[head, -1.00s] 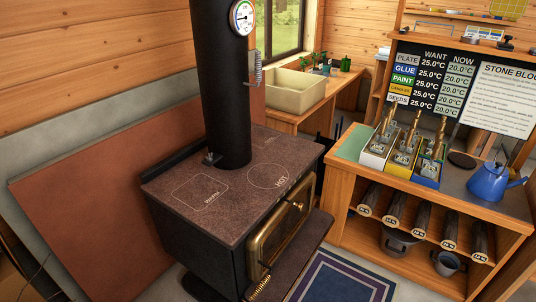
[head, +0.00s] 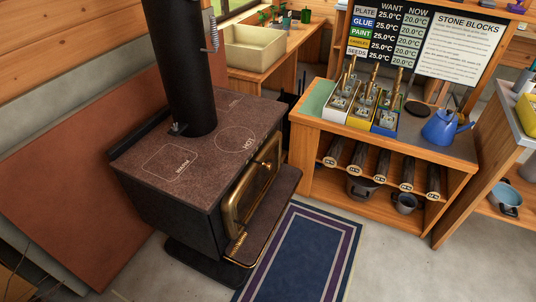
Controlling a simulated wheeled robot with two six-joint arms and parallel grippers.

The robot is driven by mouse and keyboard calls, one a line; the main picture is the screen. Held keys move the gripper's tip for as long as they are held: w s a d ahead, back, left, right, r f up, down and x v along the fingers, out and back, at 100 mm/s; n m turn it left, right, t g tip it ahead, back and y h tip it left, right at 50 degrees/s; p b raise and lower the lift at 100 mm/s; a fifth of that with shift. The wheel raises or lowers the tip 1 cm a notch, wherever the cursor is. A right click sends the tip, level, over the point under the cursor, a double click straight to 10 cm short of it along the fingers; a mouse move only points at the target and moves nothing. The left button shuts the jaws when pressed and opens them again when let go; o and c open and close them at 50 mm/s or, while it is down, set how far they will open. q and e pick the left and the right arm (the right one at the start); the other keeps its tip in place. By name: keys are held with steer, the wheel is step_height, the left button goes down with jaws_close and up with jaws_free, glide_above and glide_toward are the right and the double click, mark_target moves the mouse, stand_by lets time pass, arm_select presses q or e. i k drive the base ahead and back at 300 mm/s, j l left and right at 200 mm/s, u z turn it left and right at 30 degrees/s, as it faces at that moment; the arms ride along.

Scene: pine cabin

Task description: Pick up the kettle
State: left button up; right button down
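The blue kettle (head: 440,128) stands upright on the dark top of the wooden shelf unit (head: 330,120), near its right end. Its dark handle arches over the top and its spout points right. Nothing touches it from above. Neither of my grippers shows in the head view.
A black stove (head: 200,150) with a flat top marked WARM and HOT stands at left. Boxes with upright brass-coloured tools (head: 365,105) sit left of the kettle. Logs and pots fill the lower shelf. A striped rug (head: 305,255) and bare floor lie in front. Another counter (head: 500,130) stands at right.

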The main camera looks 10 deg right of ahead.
mark_target(438, 132)
steer(key=z, duration=1.55)
steer(key=i, duration=0.1)
steer(key=l, duration=0.05)
